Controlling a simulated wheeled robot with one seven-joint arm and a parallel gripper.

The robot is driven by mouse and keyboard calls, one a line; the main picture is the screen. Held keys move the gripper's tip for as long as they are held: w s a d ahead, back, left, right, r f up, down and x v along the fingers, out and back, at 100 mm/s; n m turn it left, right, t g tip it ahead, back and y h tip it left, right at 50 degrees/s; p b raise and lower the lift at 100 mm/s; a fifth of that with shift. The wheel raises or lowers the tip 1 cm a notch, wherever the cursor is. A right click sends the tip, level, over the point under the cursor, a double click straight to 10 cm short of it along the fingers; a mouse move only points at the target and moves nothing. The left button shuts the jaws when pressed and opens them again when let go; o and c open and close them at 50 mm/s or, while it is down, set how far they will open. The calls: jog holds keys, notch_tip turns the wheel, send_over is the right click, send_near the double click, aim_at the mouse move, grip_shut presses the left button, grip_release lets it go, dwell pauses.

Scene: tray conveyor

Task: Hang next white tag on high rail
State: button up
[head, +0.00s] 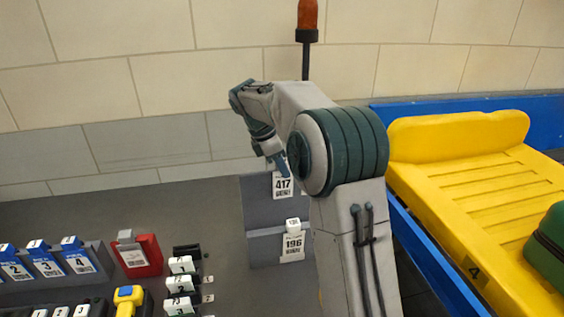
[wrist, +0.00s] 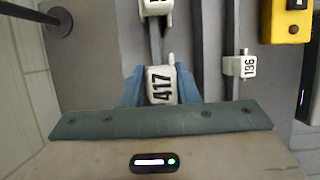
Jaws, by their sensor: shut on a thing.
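My gripper (head: 275,163) is shut on a white tag marked 417 (head: 284,187), at the upper step of the grey rail stand. In the wrist view the tag 417 (wrist: 161,87) sits between the blue fingers of my gripper (wrist: 161,80), in line with the high rail (wrist: 156,45). I cannot tell whether its clip is seated on the rail. Another white tag (wrist: 155,8), cut off by the top edge, is on that same rail. My arm hides the stand's right part in the head view.
At left are a grey holder with blue-topped tags (head: 45,264), a red holder (head: 138,256), a rack of white tags (head: 181,283) and a yellow device (head: 130,298). At right a yellow tray (head: 470,190) with a green case (head: 550,245) lies on the blue-sided conveyor (head: 435,265).

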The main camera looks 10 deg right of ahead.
jog(key=o, duration=1)
jog(key=shift+o, duration=0.2)
jog(key=p+v, duration=0.2)
jog(key=v, duration=1.1)
jog(key=s+d+m, duration=0.1)
jog(key=s+m, duration=0.3)
jog(key=s, duration=0.3)
jog(key=s+d+f+m+t+y, duration=0.1)
jog(key=s+d+f+m+y, duration=0.1)
jog(key=s+f+m, duration=0.5)
jog(key=s+d+f+m+t+y, duration=0.1)
jog(key=s+f+m, duration=0.5)
jog(key=s, duration=1.1)
jog(key=shift+s+d+f+m+t+y, duration=0.4)
jog(key=shift+m+t+y, duration=0.1)
jog(key=shift+m+y, duration=0.15)
